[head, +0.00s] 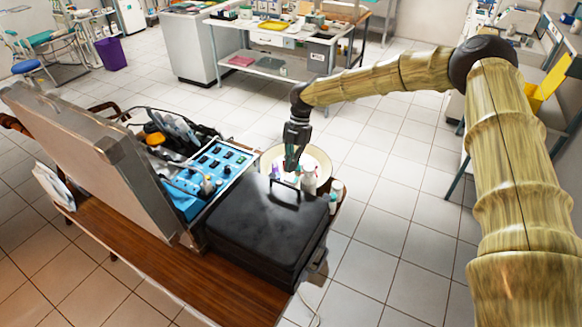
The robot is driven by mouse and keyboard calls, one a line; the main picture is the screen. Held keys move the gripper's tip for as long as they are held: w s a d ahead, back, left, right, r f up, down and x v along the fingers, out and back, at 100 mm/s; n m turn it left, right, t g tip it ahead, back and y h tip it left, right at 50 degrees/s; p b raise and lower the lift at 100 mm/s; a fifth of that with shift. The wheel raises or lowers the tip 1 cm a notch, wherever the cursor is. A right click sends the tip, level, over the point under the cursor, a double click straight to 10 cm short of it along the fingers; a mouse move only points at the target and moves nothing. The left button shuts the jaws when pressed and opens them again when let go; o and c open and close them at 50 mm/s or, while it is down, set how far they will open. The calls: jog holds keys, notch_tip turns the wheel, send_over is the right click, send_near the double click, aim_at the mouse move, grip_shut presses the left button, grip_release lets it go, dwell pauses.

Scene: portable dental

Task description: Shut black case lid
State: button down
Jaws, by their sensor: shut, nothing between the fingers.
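The black case (262,232) sits on a brown wooden bench, with its dark flat top facing up and a handle near its far edge. The top looks level; I cannot tell whether it is fully closed. My gripper (290,168) points down just beyond the far edge of the case, near the handle. Its fingers are shut and appear empty. I cannot tell whether they touch the case.
A blue control panel (212,172) and a large upright grey case lid (95,150) stand left of the black case. Bottles (309,178) and a round cream basin (322,160) are just beyond it. The wooden bench (150,262) has bare room in front. Tiled floor is clear at right.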

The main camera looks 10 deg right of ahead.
jog(key=w+d+r+n+t+h+b, duration=0.1)
jog(key=w+d+r+n+h+b, duration=0.15)
jog(key=w+d+n, duration=0.45)
jog(key=s+d+f+n+h+p, duration=0.1)
jog(key=s+d+f+n+h, duration=0.3)
jog(key=s+d+f+n, duration=0.65)
jog(key=s+d+f+n+h+p, duration=0.1)
jog(key=s+d+f+n+h, duration=0.55)
jog(key=s, duration=0.75)
jog(key=s+a+f+n+t+y+b, duration=0.2)
jog(key=s+a+f+n+t+b, duration=0.1)
jog(key=s+a+f+n, duration=0.3)
jog(key=s+a+f+n+t+y+b, duration=0.25)
jog(key=f+n, duration=0.25)
jog(key=f, duration=0.3)
jog(key=s+a+f+n+g+y+b, duration=0.1)
jog(key=s+a+n+y, duration=0.1)
jog(key=s, duration=0.6)
jog(key=s+a+f+n+g+y+b, duration=0.1)
jog(key=s+a+n, duration=0.3)
jog(key=s, duration=0.4)
jog(key=s+a+f+n+g+y+b, duration=0.1)
jog(key=s+a+n+y, duration=0.2)
jog(key=s+a, duration=0.2)
jog(key=s, duration=0.3)
jog(key=shift+s+a+f, duration=0.15)
jog(key=shift+a, duration=0.2)
